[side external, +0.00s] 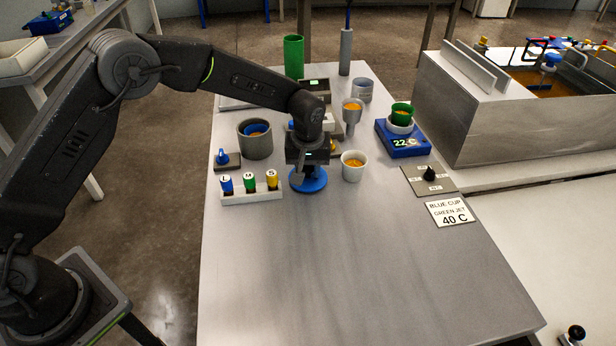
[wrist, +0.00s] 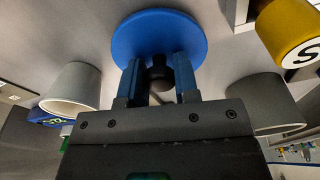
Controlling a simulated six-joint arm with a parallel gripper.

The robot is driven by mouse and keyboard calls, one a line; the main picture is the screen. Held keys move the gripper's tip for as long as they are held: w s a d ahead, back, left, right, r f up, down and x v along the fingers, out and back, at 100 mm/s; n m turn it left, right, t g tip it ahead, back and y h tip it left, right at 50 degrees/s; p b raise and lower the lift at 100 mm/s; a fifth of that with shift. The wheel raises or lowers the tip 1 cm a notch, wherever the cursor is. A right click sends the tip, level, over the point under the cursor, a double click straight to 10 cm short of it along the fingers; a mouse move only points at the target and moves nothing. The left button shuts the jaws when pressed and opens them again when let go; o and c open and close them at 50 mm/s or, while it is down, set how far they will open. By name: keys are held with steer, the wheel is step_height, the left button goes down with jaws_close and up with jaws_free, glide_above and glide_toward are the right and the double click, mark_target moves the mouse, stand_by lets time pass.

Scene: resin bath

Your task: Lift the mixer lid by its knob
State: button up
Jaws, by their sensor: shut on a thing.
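The blue round lid (side external: 309,183) is on or just above the steel table, below my gripper (side external: 304,170). The side view does not show clearly whether it touches the table. In the wrist view, the blue disc (wrist: 140,38) is beyond my fingertips, with a dark knob (wrist: 158,74) on it. My gripper (wrist: 159,76) is shut on the knob, one finger on each side. My wrist hides the knob in the side view.
A white cup of orange liquid (side external: 353,172) stands close on the right. A white rack (side external: 252,197) with blue, green and yellow pieces is close on the left. A grey pot (side external: 256,148) stands behind left. The table's front is clear.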

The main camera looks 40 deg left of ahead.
steer(key=shift+c, duration=0.7)
steer(key=shift+r, duration=0.1)
